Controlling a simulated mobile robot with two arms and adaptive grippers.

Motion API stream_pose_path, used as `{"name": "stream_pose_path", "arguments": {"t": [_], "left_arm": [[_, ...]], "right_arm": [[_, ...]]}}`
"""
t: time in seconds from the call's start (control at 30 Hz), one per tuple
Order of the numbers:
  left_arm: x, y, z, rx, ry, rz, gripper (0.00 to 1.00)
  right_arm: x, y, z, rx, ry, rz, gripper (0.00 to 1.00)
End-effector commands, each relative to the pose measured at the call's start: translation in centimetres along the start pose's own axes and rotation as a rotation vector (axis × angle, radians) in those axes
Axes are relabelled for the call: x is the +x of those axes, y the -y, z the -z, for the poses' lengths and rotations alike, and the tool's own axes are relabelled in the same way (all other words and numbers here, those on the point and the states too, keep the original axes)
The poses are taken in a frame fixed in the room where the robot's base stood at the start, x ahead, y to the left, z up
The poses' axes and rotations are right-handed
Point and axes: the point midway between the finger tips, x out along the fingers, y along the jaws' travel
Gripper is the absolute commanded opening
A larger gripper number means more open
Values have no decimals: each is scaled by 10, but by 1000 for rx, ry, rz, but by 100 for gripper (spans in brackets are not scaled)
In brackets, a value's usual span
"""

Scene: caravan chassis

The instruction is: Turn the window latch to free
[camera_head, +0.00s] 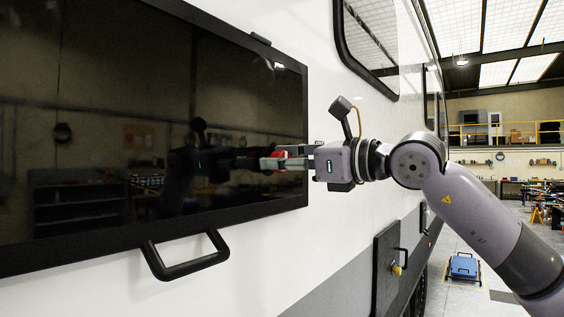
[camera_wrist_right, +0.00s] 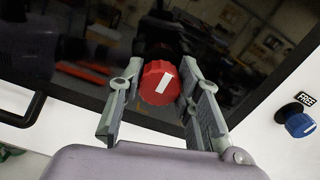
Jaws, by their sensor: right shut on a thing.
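The window latch is a round red knob (camera_wrist_right: 158,83) with a white bar mark, in front of the dark window (camera_wrist_right: 95,60). The bar is tilted, its top leaning right in the right wrist view. In the head view a little of the red knob (camera_head: 280,154) shows between the fingers. My right gripper (camera_head: 276,161) comes in from the right at the window's right edge. It is shut on the red knob, with a finger on each side in the right wrist view (camera_wrist_right: 160,85). The knob's base is mostly hidden. My left gripper is not in view.
A black bar handle (camera_head: 185,265) sticks out below the window (camera_head: 120,130). A blue knob (camera_wrist_right: 300,124) is on the white wall to the right in the wrist view. A low hatch (camera_head: 388,265) is in the caravan side below my right arm.

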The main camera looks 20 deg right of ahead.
Motion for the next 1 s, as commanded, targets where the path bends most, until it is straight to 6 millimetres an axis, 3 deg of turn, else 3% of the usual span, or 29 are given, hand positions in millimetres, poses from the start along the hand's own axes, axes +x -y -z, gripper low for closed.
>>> {"name": "stream_pose_path", "arguments": {"t": [0.37,1.0], "left_arm": [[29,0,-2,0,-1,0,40],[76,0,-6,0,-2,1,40]], "right_arm": [[0,-1,4,203,3,-1,4],[0,1,2,805,4,-2,4]]}}
